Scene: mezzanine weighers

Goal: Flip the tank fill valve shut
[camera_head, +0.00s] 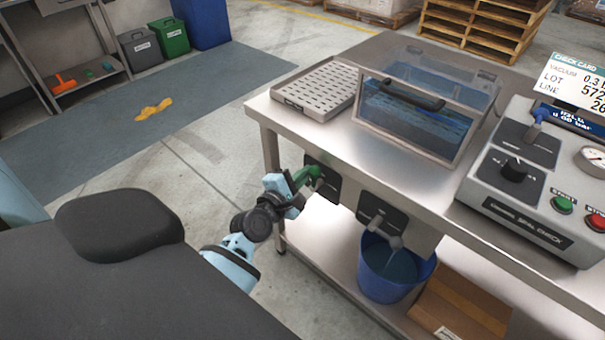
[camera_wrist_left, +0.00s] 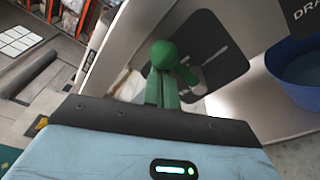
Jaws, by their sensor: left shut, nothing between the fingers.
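The tank fill valve (camera_head: 314,171) is a green lever on a dark plate on the front of the steel bench, below the clear tank (camera_head: 415,115). In the left wrist view its round green knob (camera_wrist_left: 164,53) stands straight ahead, with an arm running right to the dark plate. My left gripper (camera_head: 299,187) is at the lever, its fingers shut with nothing between them. In the left wrist view the fingers (camera_wrist_left: 162,85) are together just below the knob. I cannot tell whether they touch it. My right gripper is not in view.
A second, grey valve (camera_head: 382,220) sits to the right, above a blue bucket (camera_head: 395,270) on the lower shelf. A cardboard box (camera_head: 460,305) lies beside the bucket. A perforated tray (camera_head: 318,88) and a control box (camera_head: 530,180) stand on the bench. The floor left of the bench is open.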

